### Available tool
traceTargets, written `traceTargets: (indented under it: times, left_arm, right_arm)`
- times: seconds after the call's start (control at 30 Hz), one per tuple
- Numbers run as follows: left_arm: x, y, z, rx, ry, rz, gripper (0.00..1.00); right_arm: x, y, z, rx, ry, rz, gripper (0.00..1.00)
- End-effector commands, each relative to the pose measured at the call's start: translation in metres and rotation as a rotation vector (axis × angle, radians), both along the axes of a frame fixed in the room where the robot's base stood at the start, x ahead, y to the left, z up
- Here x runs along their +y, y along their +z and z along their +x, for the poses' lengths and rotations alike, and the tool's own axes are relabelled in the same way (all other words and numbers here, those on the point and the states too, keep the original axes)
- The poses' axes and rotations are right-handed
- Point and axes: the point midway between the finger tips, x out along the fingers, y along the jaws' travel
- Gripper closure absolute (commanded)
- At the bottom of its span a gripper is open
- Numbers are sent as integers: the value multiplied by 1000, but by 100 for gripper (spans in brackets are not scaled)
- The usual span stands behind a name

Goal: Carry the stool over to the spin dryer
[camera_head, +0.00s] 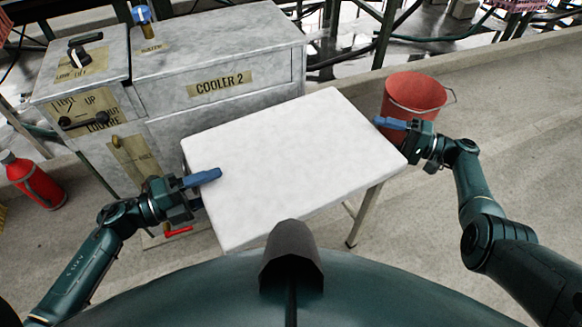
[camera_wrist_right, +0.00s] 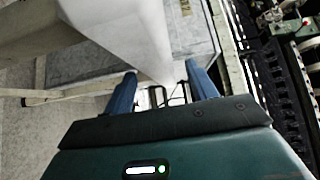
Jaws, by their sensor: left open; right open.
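The stool (camera_head: 290,165) has a white rectangular top and pale legs, and it stands upright in front of me in the head view. My left gripper (camera_head: 208,178) is open at the stool's left edge, its blue fingers reaching the top's side. My right gripper (camera_head: 388,124) is open at the stool's right corner. In the right wrist view, the stool's white edge (camera_wrist_right: 130,35) runs in toward the space between the two parted blue fingers of the right gripper (camera_wrist_right: 163,90). Whether either gripper touches the stool I cannot tell. I see nothing recognisable as the spin dryer.
A grey cabinet labelled COOLER 2 (camera_head: 220,55) stands right behind and left of the stool. A red bucket (camera_head: 415,97) stands behind its right corner. A red bottle-shaped cylinder (camera_head: 38,182) is at far left. Concrete floor (camera_head: 530,130) is open on the right.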

Motion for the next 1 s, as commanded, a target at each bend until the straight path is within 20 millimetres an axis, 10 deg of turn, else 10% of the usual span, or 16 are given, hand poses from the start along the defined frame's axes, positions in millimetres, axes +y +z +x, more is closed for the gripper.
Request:
traceTargets:
  times: [0.57,1.0]
  left_arm:
    - [-24,0,11,1,0,0,43]
    - [-23,0,11,1,0,0,77]
  right_arm:
    - [25,0,9,0,0,-1,43]
    - [24,0,9,0,0,0,77]
